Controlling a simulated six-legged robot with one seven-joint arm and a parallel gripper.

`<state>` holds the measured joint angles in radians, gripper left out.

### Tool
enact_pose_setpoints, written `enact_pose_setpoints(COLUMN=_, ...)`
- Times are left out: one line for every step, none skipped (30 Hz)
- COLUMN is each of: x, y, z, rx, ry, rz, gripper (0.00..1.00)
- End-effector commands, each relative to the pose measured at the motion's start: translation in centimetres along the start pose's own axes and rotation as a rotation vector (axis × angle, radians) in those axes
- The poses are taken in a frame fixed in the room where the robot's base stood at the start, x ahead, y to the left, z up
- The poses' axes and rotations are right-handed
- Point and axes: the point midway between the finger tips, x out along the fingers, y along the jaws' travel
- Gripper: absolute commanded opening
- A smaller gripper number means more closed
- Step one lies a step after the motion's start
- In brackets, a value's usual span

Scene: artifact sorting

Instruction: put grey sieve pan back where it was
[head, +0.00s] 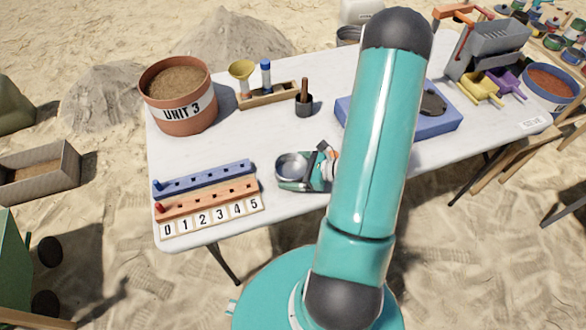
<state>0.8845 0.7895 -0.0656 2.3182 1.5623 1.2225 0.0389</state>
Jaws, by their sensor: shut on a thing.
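The grey sieve pan (291,165) is a small round metal bowl at the middle of the white table (270,135). My gripper (302,179) is shut on the pan at its near right side. The pan is at or just above the tabletop; I cannot tell whether it touches. My teal arm hides part of the table to the right of the gripper.
A terracotta bucket (178,96) marked UNIT 3 stands at the table's left. Blue and orange peg rails (205,190) lie at the front left. A wooden rack (267,96) and dark pot (304,104) stand behind the pan.

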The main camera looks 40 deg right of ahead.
Motion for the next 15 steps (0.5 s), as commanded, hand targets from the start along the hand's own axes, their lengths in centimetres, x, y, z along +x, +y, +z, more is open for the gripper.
enact_pose_setpoints(x=0.21, y=0.15, z=-0.62, rx=0.003, ry=0.000, rz=0.000, gripper=0.63)
enact_pose_setpoints(x=0.30, y=0.20, z=-0.88, rx=0.002, ry=0.000, rz=-0.001, gripper=0.63)
enact_pose_setpoints(x=0.39, y=0.23, z=-1.11, rx=0.002, ry=0.000, rz=-0.002, gripper=0.63)
enact_pose_setpoints(x=0.42, y=0.22, z=-1.20, rx=0.001, ry=0.000, rz=-0.002, gripper=0.63)
enact_pose_setpoints(x=0.44, y=0.22, z=-1.24, rx=0.001, ry=0.000, rz=-0.003, gripper=0.63)
enact_pose_setpoints(x=0.45, y=0.20, z=-1.24, rx=0.000, ry=0.000, rz=-0.003, gripper=0.63)
enact_pose_setpoints(x=0.45, y=0.20, z=-1.22, rx=0.000, ry=0.000, rz=-0.003, gripper=0.63)
enact_pose_setpoints(x=0.44, y=0.19, z=-1.21, rx=-0.001, ry=0.000, rz=-0.004, gripper=0.63)
enact_pose_setpoints(x=0.44, y=0.19, z=-1.20, rx=-0.001, ry=0.000, rz=-0.004, gripper=0.63)
enact_pose_setpoints(x=0.44, y=0.19, z=-1.20, rx=0.000, ry=0.000, rz=-0.004, gripper=0.63)
enact_pose_setpoints(x=0.44, y=0.19, z=-1.20, rx=0.000, ry=0.000, rz=-0.004, gripper=0.63)
enact_pose_setpoints(x=0.47, y=0.18, z=-1.26, rx=0.000, ry=0.000, rz=-0.004, gripper=0.63)
enact_pose_setpoints(x=0.51, y=0.18, z=-1.33, rx=0.000, ry=0.000, rz=-0.004, gripper=0.63)
enact_pose_setpoints(x=0.55, y=0.16, z=-1.41, rx=0.000, ry=0.000, rz=-0.004, gripper=0.63)
enact_pose_setpoints(x=0.60, y=0.14, z=-1.51, rx=0.000, ry=0.000, rz=-0.004, gripper=0.63)
